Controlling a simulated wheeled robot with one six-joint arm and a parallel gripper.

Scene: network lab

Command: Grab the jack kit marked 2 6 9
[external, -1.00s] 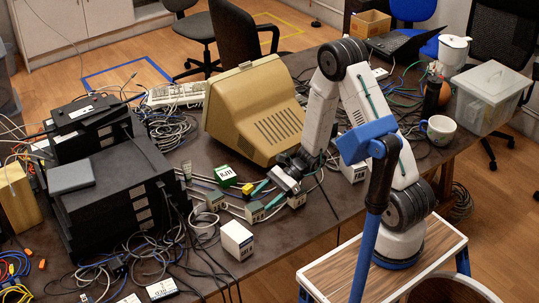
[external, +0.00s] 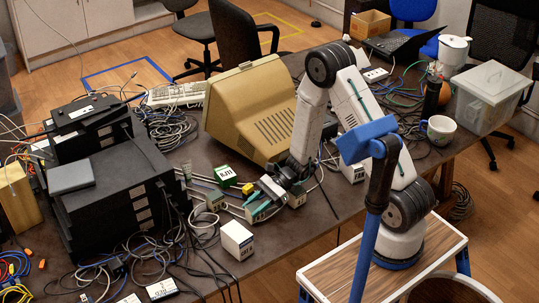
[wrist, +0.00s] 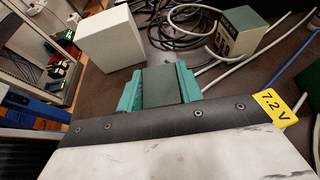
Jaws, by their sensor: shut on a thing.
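My gripper (external: 262,200) is low over the table, left of the arm's base. Its teal fingers are shut on a small jack kit (external: 256,212) with a dark green top and pale sides. In the wrist view, its dark green top (wrist: 160,86) fills the space between the fingers. Its label is too small to read in the external view and hidden in the wrist view.
A white box (external: 237,240) stands in front of the held kit. Grey cables run close around the kits. Black network boxes (external: 110,200) fill the left. Dark table is bare at front right.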

